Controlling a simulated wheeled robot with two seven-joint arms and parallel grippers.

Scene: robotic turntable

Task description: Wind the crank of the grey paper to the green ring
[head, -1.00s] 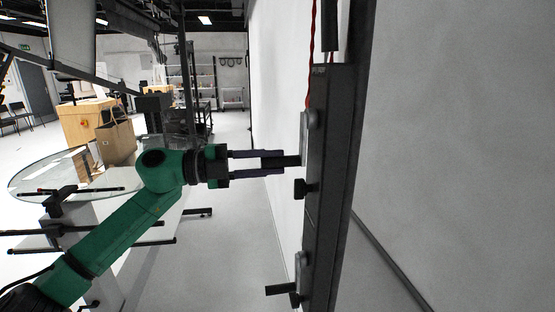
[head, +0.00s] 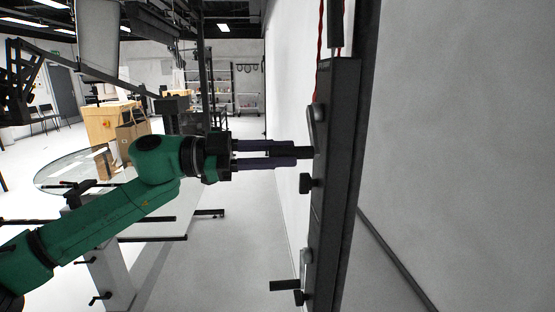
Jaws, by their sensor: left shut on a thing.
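My left gripper (head: 297,153) reaches in from the left on its green arm. Its two long fingers are shut on the black handle of the upper crank (head: 315,122), at the crank's lower end. This crank sits on the left face of a long dark upright bar (head: 338,165). A large pale grey sheet (head: 460,150) fills the right side, and another pale sheet (head: 290,80) hangs left of the bar. I cannot tell which is the grey paper. No green ring is visible. My right gripper is not in view.
A lower crank with a black handle (head: 284,286) sticks out left from the bar. A black knob (head: 305,182) sits just below my fingers. A red cord (head: 320,40) hangs above. A round glass turntable (head: 60,176) with boxes stands at left.

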